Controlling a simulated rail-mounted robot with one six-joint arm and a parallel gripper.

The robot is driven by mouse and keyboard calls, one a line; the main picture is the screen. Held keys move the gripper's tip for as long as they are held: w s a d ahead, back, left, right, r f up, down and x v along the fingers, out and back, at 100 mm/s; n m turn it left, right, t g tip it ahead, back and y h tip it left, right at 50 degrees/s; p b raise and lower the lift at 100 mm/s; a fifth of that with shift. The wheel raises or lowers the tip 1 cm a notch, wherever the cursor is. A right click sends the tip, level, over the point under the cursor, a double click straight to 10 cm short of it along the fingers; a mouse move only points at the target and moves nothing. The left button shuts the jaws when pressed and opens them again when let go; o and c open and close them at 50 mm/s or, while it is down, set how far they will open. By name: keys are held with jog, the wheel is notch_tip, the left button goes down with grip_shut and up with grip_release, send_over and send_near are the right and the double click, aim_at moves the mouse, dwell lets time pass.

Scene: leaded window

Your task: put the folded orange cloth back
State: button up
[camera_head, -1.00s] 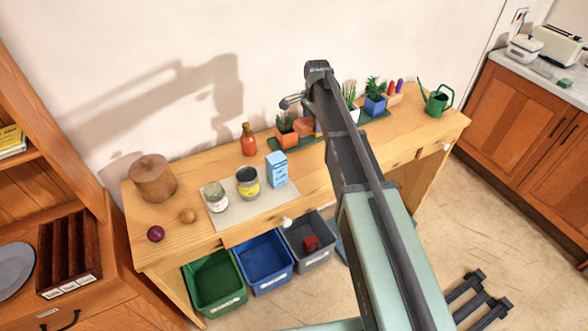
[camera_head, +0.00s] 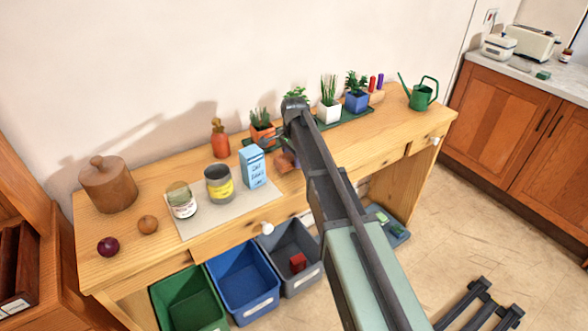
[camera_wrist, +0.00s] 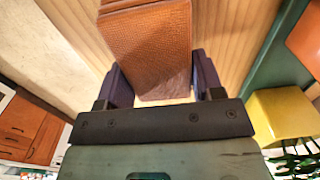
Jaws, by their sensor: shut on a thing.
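The folded orange cloth (camera_wrist: 150,45) sits between the two dark fingers of my gripper (camera_wrist: 162,82) in the wrist view. In the head view a small brownish-orange part of the cloth (camera_head: 284,162) shows just right of the blue and white carton, over the wooden table. My arm hides the rest of it and most of the gripper there. I cannot tell whether the cloth touches the tabletop.
A carton (camera_head: 253,167), a can (camera_head: 219,183) and a jar (camera_head: 181,200) stand on a pale mat (camera_head: 198,227). Potted plants, including an orange pot (camera_head: 262,136), line the back. A watering can (camera_head: 421,96) stands far right. Open bins, including a blue one (camera_head: 243,277), sit below.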

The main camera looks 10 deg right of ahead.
notch_tip(320, 180, down, 2)
jog(key=shift+f+b, duration=0.2)
jog(key=shift+b, duration=0.15)
jog(key=shift+r+p, duration=0.3)
jog(key=shift+f, duration=0.25)
jog(key=o, duration=0.9)
jog(key=shift+r, duration=0.1)
jog(key=shift+c, duration=0.2)
notch_tip(320, 180, up, 13)
jog(key=p, duration=1.2)
jog(key=s+a+n, duration=0.1)
jog(key=s+n, duration=1.3)
jog(key=s, duration=1.5)
jog(key=shift+s+a+f, duration=0.2)
jog(key=shift+a+f, duration=0.1)
jog(key=shift+f, duration=0.05)
